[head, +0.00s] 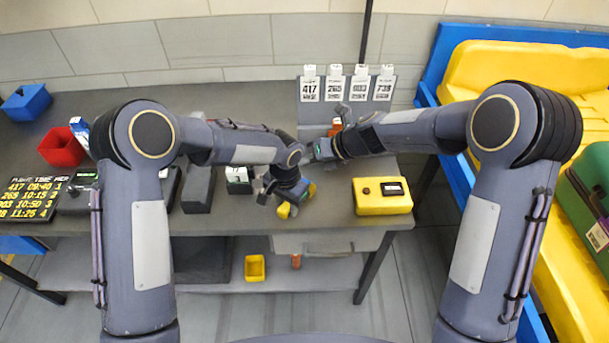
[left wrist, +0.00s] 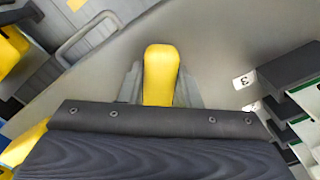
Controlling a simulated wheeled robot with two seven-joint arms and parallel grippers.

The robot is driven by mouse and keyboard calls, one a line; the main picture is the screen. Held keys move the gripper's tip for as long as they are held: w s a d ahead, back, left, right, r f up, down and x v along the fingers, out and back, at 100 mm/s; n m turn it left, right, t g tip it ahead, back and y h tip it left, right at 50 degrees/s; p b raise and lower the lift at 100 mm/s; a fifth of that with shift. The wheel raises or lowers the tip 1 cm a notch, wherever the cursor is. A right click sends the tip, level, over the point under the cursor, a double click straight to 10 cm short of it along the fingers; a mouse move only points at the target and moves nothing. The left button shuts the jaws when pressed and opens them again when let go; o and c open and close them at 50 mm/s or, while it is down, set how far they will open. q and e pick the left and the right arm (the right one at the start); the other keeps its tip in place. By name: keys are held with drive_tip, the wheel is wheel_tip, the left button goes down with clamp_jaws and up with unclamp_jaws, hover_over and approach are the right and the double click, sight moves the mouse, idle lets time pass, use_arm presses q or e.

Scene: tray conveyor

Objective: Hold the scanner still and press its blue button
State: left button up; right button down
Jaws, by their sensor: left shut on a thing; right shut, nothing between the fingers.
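The yellow scanner (head: 284,211) is in my left gripper (head: 285,201), above the front part of the grey table. In the left wrist view its rounded yellow end (left wrist: 160,76) sits between the two grey fingers, which are shut on it. Much of the scanner is hidden by the gripper in the head view, and I cannot clearly make out its blue button. My right gripper (head: 311,153) is shut and empty, behind and slightly right of the left one, apart from the scanner as far as I can see.
A yellow box (head: 383,207) with a dark display stands at the table's right end. A tag rack (head: 346,86) stands at the back. Dark trays (head: 198,190), a red bin (head: 62,147) and a flight board (head: 36,196) are left. A yellow conveyor (head: 520,75) runs along the right.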

use_arm(q)
drive_tip(key=o, duration=1.2)
